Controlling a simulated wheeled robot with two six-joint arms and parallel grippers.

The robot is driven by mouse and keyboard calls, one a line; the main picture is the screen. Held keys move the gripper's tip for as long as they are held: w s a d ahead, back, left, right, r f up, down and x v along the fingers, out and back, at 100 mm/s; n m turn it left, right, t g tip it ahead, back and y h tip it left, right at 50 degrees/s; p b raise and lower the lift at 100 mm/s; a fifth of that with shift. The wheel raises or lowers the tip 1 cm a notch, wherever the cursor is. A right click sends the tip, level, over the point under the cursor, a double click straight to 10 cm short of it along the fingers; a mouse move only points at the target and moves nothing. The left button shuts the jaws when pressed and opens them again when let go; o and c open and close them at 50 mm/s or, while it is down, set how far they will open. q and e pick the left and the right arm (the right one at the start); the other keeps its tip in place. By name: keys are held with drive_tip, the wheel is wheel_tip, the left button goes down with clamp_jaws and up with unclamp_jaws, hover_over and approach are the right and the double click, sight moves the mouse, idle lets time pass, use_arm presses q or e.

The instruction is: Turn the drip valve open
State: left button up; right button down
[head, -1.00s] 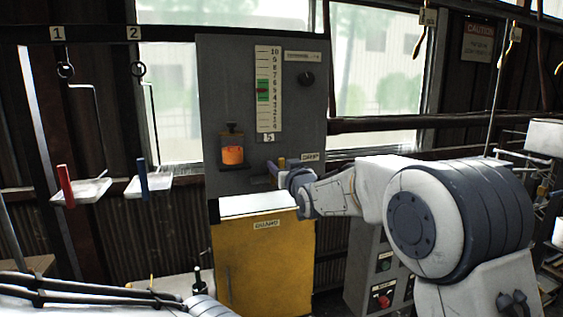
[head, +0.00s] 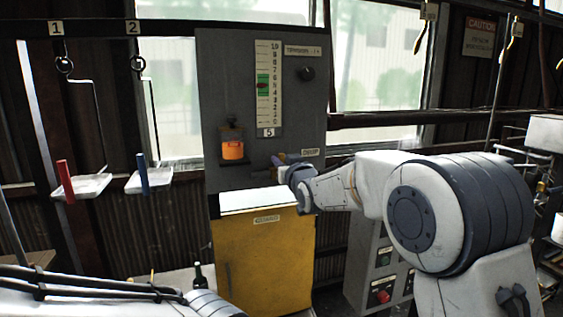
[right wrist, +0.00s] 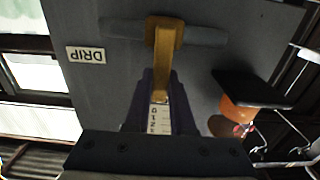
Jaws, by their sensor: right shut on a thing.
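The drip valve's brass-coloured lever (right wrist: 165,62) shows in the right wrist view, on a short grey horizontal pipe (right wrist: 200,32) in front of the grey panel (head: 225,90). A DRIP label (right wrist: 86,55) is beside it, and also shows in the head view (head: 310,153). My right gripper (right wrist: 163,88) is shut on the lever, with one dark finger on each side. In the head view my right gripper (head: 279,164) is at the panel's lower right, mostly covering the valve. My left gripper is not in view.
An orange oil cup (head: 232,150) is on the panel left of the valve. A scale with a green band (head: 263,87) is above. A yellow guard box (head: 263,262) stands below. Hanging trays (head: 90,187) are at the left, and a control box (head: 380,265) is at the lower right.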

idle(0.9)
drive_tip(key=shift+s+a+f+n+b, duration=0.15)
drive_tip(key=shift+a+n+b, duration=0.3)
drive_tip(key=shift+n+b, duration=0.95)
drive_tip(key=shift+s+a+f+n+b, duration=0.15)
drive_tip(key=shift+a+n+b, duration=0.3)
drive_tip(key=shift+n+b, duration=0.95)
drive_tip(key=shift+s+a+f+n+b, duration=0.15)
drive_tip(key=shift+a+n+b, duration=0.45)
drive_tip(key=shift+b, duration=1.4)
drive_tip(key=shift+d, duration=0.15)
drive_tip(key=c, duration=0.8)
unclamp_jaws()
drive_tip(key=shift+o, duration=0.2)
drive_tip(key=shift+s, duration=0.1)
